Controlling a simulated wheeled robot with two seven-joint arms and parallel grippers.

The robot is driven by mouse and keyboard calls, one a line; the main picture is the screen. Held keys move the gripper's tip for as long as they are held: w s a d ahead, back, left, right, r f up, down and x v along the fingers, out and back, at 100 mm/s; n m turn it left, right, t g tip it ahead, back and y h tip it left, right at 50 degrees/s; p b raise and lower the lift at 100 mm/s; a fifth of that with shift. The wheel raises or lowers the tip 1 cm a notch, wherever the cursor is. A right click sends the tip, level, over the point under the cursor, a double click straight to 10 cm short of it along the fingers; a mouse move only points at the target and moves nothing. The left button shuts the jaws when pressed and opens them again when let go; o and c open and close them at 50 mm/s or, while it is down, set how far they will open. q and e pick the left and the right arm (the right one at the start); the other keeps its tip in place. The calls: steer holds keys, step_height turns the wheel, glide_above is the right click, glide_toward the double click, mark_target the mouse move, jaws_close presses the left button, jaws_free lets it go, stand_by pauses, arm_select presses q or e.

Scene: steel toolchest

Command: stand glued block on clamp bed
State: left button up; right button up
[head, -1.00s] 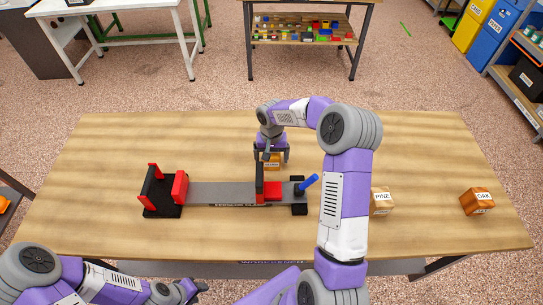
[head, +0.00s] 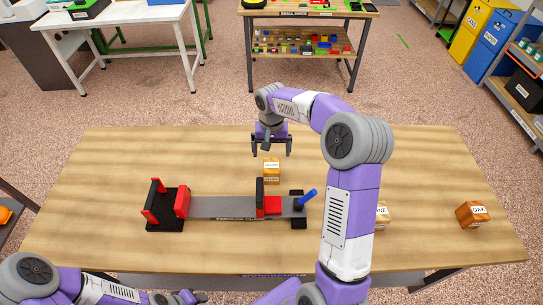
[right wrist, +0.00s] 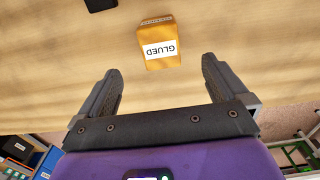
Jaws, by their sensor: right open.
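The glued block (head: 271,170), orange-brown with a white label, stands on the bare tabletop just behind the clamp, near its black and red sliding jaw (head: 268,205). In the right wrist view the block (right wrist: 160,45) shows its label "GLUED" upside down. The clamp bed (head: 220,208) is a grey bar, empty between the fixed jaw (head: 168,205) at left and the sliding jaw. My right gripper (head: 271,150) is open and empty behind the block, apart from it; its fingers also show in the right wrist view (right wrist: 160,85). My left gripper (head: 187,298) is at the bottom edge, its fingers unclear.
A block marked "OAK" (head: 473,214) sits at the table's right. Another labelled block (head: 382,214) is partly hidden by my right arm. A blue handle (head: 307,196) sticks up at the clamp's right end. The tabletop (head: 110,165) left and behind is clear.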

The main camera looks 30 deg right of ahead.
mark_target(268, 166)
steer(key=n, duration=0.2)
steer(key=f+n, duration=0.1)
steer(key=shift+w+a+g+h+p, duration=0.1)
steer(key=shift+a+g+h+p, duration=0.2)
steer(key=shift+p, duration=0.05)
steer(key=n, duration=0.1)
steer(key=f+n, duration=0.1)
steer(key=n, duration=0.2)
steer(key=shift+w+a+f+n+g+h+p, duration=0.2)
steer(key=shift+a+n+g+h+p, duration=0.1)
steer(key=shift+g+h+p, duration=0.1)
steer(key=n, duration=0.2)
steer(key=f+n+h, duration=0.1)
steer(key=n, duration=0.1)
steer(key=shift+w+a+f+p, duration=0.1)
steer(key=shift+a+f+p, duration=0.1)
steer(key=shift+p, duration=0.1)
steer(key=n, duration=0.2)
steer(key=f+n+h, duration=0.1)
steer(key=n, duration=0.1)
steer(key=n+g, duration=0.1)
steer(key=shift+w+a+f+n+p, duration=0.25)
steer(key=shift+a+n+p, duration=0.05)
steer(key=shift+n+p, duration=0.1)
steer(key=shift+d+f+n+h, duration=0.15)
steer(key=shift+f+n+h, duration=0.15)
steer(key=shift+f, duration=0.15)
steer(key=shift+b+x, duration=0.8)
steer(key=shift+x, duration=2.5)
